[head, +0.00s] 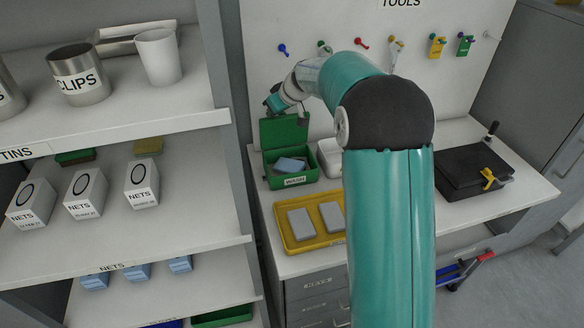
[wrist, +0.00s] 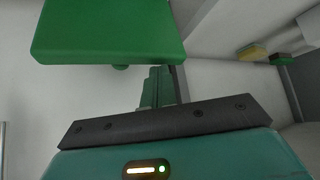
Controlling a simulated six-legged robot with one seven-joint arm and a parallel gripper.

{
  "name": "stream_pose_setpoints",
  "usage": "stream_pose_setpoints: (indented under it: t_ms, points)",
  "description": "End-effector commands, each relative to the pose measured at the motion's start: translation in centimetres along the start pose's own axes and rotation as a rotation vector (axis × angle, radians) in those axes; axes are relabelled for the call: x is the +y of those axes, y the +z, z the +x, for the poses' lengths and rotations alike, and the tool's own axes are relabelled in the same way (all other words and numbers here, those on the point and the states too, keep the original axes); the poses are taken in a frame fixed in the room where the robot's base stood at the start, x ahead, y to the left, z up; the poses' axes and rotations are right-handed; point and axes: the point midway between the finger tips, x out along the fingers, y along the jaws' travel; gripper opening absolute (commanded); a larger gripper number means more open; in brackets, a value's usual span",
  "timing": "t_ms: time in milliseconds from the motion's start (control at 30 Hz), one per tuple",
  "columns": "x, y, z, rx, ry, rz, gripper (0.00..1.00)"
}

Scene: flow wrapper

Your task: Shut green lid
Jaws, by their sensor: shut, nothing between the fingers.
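The green lid (head: 284,130) stands raised at the back of a green box (head: 291,177) on the bench in the head view. The box holds blue-grey packs (head: 290,164). My gripper (head: 273,103) is above and behind the lid's top edge, to its left. In the wrist view the green lid (wrist: 108,30) fills the top left, and my gripper's fingers (wrist: 158,85) are shut and empty just below its edge. I cannot tell whether they touch the lid.
A yellow tray (head: 311,245) with grey blocks lies in front of the box. A white container (head: 330,155) stands to its right, partly hidden by my arm. A shelf unit (head: 243,150) rises close on the left. A black case (head: 474,168) lies farther right.

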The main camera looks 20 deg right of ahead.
Motion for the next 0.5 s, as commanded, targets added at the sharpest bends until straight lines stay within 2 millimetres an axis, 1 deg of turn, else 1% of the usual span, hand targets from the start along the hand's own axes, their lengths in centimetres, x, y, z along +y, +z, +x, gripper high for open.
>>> stream_pose_setpoints:
  t_ms: [33,500]
  points:
    - [-0.2,1.0,0.5,-0.016,-0.007,0.005,0.00]
    - [-1.0,2.3,-0.3,-0.017,-0.008,0.006,0.00]
